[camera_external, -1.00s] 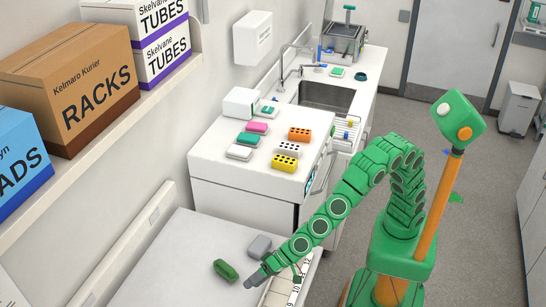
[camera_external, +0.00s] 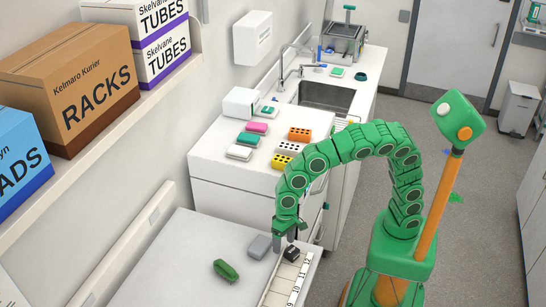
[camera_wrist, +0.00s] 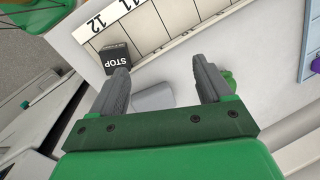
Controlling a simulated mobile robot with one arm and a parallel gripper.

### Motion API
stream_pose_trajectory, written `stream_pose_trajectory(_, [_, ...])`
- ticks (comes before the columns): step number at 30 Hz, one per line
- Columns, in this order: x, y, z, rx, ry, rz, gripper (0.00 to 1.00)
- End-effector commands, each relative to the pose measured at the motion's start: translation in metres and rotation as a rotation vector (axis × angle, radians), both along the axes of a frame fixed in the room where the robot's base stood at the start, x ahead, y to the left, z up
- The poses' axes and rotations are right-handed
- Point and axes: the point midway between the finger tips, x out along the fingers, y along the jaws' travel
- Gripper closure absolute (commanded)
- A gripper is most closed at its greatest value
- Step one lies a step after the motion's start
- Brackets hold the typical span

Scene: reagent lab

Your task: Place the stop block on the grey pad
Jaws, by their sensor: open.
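The stop block (camera_external: 291,253) is a small black block on the numbered strip (camera_external: 277,287), near its 12 end. In the wrist view the stop block (camera_wrist: 116,56) shows white STOP lettering and is partly covered by the left finger. The grey pad (camera_external: 259,246) lies on the bench just left of the strip. In the wrist view the grey pad (camera_wrist: 153,97) shows between the fingers. My gripper (camera_external: 291,229) points down above the bench, close to the stop block, open and empty. Its spread fingers also show in the wrist view (camera_wrist: 163,70).
A green object (camera_external: 225,270) lies left of the grey pad, on an otherwise mostly clear bench. Behind is a white cabinet with coloured racks (camera_external: 285,161) on top. A shelf with boxes (camera_external: 70,85) hangs at the left.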

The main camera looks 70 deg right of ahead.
Motion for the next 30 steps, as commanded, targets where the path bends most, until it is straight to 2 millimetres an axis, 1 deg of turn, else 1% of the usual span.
stream_pose_trajectory(1, [0.000, -0.010, 0.000, -0.025, 0.015, -0.009, 0.21])
stream_pose_trajectory(6, [-0.003, -0.036, 0.001, -0.093, 0.058, -0.033, 0.21])
stream_pose_trajectory(15, [-0.007, -0.067, 0.004, -0.174, 0.107, -0.069, 0.21])
stream_pose_trajectory(25, [-0.008, -0.066, -0.037, -0.174, 0.110, -0.065, 0.21])
stream_pose_trajectory(30, [-0.007, -0.065, -0.047, -0.171, 0.106, -0.066, 0.21])
